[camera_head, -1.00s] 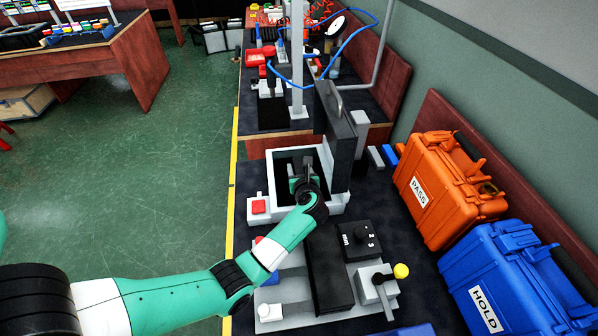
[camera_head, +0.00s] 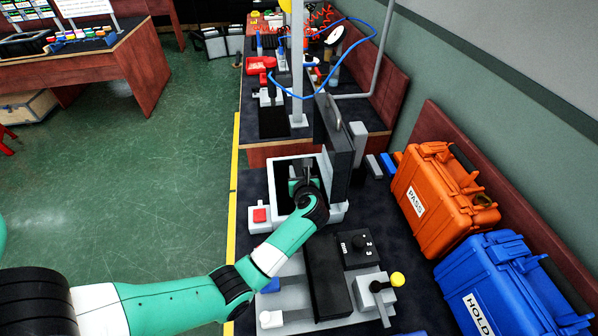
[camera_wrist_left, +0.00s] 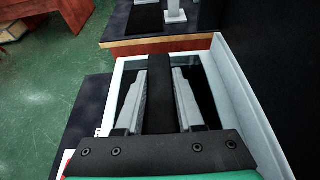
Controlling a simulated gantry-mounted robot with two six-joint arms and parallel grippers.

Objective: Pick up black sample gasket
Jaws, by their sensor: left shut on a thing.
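My left gripper (camera_head: 305,168) reaches down into the open white-rimmed box (camera_head: 337,213) in the middle of the bench. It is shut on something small. In the left wrist view its two grey fingers (camera_wrist_left: 160,88) point into the box opening, on either side of a black strip. My right gripper is not in view.
The box's dark lid (camera_head: 335,145) stands upright at its right side. A red button (camera_head: 260,215) sits at its left. An orange PASS case (camera_head: 440,200) and a blue HOLD case (camera_head: 510,285) stand to the right. A black control box (camera_head: 355,247) is nearer me.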

